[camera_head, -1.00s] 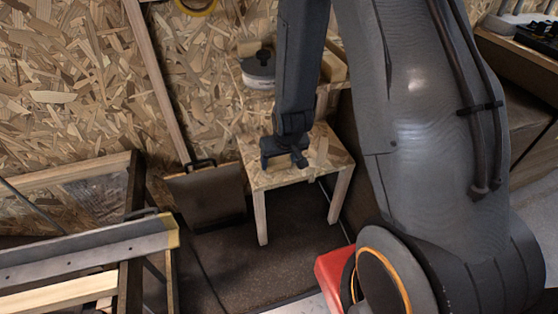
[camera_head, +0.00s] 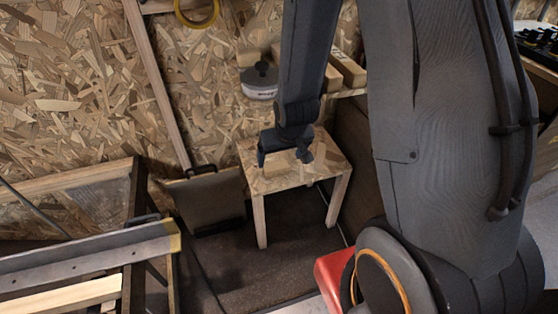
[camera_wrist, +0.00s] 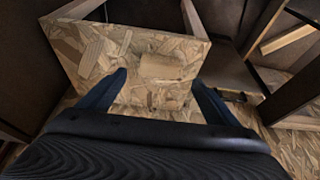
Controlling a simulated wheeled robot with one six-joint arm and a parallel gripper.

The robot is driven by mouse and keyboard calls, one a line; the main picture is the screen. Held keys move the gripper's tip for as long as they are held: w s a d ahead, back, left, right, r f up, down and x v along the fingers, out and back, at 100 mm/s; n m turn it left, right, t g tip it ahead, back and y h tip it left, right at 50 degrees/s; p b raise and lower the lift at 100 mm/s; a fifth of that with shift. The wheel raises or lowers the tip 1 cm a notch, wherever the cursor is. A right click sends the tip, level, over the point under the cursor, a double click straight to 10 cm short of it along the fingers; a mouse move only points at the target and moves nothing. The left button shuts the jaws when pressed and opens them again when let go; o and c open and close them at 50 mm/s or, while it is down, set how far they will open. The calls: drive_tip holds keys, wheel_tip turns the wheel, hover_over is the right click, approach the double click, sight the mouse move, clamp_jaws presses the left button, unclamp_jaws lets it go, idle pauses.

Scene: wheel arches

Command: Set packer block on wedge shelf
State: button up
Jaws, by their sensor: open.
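A pale rectangular wooden block, which looks like the packer block (camera_wrist: 160,66), lies on the chipboard top of a small low table in the wrist view. In the head view it is hard to tell from the chipboard behind my gripper. My gripper (camera_head: 284,156) is over that table; its two fingers are spread and hold nothing. In the wrist view the block lies beyond the gap between the fingertips (camera_wrist: 158,88), apart from both. The wall shelf (camera_head: 349,94), perhaps the wedge shelf, is behind the table, partly hidden by my arm.
The small table (camera_head: 262,184) stands against the chipboard wall. Pale wooden pieces (camera_head: 347,67) and a grey round spool (camera_head: 259,82) are at the wall shelf. A dark flat case (camera_head: 210,199) leans left of the table. A metal-edged frame (camera_head: 90,250) fills the lower left.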

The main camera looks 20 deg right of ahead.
drive_tip(key=shift+p+v, duration=0.45)
drive_tip(key=shift+v, duration=1.65)
